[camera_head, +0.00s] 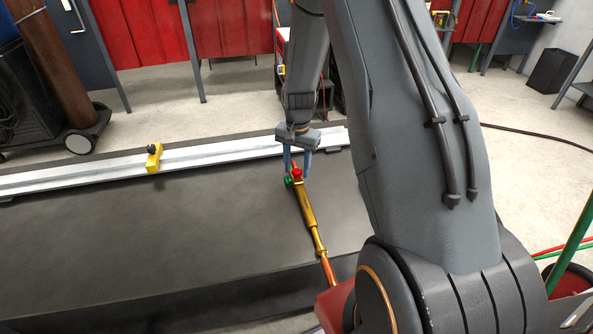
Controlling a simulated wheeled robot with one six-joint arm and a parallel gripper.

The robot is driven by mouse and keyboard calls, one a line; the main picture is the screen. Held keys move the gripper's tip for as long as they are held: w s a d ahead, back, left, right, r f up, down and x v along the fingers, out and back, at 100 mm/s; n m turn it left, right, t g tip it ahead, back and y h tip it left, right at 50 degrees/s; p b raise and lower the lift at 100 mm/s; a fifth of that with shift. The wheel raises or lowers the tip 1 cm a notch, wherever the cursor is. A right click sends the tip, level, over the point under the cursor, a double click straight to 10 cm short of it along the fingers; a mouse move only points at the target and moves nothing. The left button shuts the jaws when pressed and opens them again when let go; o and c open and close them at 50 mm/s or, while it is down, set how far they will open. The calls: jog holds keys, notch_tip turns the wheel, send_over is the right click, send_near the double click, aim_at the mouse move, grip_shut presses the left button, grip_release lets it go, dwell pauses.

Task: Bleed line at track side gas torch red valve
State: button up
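A brass gas torch (307,210) lies on the dark bench top (130,230), with its far end toward the white rail. Its red valve (297,173) is near the far end, on top. A green valve (288,182) sits just beside it, lower left. My gripper (297,176) points down over the far end, its two blue-grey fingers apart, one on each side of the red valve. Whether the fingers touch the valve is too small to tell. An orange-red section (328,270) continues from the near end of the torch and passes behind my arm.
A white rail (80,173) runs along the bench's far edge, with a yellow clamp-like block (153,158) on it. The bench left of the torch is clear. My arm hides much of the right side. A dark wheeled unit with a brown cylinder (55,60) stands behind left.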

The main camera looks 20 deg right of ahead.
jog(key=c, duration=0.7)
jog(key=n, duration=0.6)
jog(key=shift+p, duration=0.4)
jog(key=shift+c, duration=0.2)
jog(key=n, duration=0.3)
jog(key=n, duration=0.4)
jog(key=shift+p, duration=0.35)
